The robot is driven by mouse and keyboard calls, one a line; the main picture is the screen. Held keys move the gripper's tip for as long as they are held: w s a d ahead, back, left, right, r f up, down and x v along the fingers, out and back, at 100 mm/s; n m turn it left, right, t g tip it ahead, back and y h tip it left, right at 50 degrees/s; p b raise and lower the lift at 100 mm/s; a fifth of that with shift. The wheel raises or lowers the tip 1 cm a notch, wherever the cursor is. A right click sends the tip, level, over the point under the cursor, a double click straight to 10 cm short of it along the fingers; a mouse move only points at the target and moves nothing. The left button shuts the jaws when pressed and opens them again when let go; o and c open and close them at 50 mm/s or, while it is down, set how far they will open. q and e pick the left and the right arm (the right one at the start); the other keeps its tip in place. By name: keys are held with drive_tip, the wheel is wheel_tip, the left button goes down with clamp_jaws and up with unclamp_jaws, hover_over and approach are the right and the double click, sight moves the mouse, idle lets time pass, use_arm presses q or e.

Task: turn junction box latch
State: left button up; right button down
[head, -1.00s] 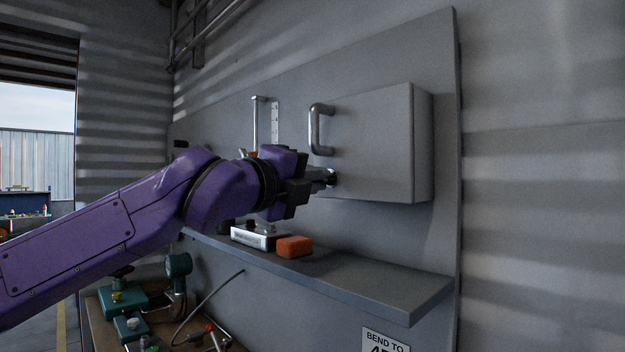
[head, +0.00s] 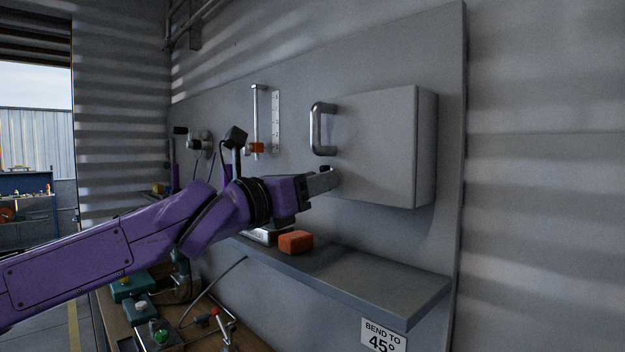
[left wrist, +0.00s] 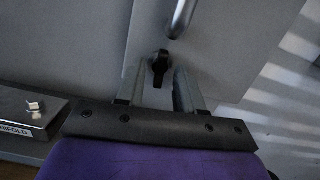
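The grey junction box (head: 375,150) is mounted on the wall panel, with its door shut. Its small black latch (head: 325,168) is at the lower left of the door, below the metal handle (head: 318,130). In the head view my left gripper (head: 328,181) is at the latch and partly covers it. In the left wrist view the latch (left wrist: 160,66) shows between and just beyond the two fingertips of my left gripper (left wrist: 160,80). The fingers are apart, with a gap on each side of the latch. My right gripper is out of view.
A grey shelf (head: 370,285) runs below the box, with an orange block (head: 296,242) and a metal manifold box (left wrist: 28,112) on it. A vertical lever (head: 255,115) stands left of the handle. A bench with fittings (head: 140,310) is at lower left.

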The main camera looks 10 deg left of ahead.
use_arm(q)
drive_tip(key=v, duration=0.6)
drive_tip(key=shift+r+p, duration=0.35)
drive_tip(key=shift+r, duration=0.1)
drive_tip(key=shift+a, duration=0.1)
drive_tip(key=b+v, duration=0.2)
drive_tip(key=v, duration=0.8)
drive_tip(key=shift+s, duration=0.3)
drive_tip(key=shift+a+f, duration=0.15)
drive_tip(key=shift+f, duration=0.05)
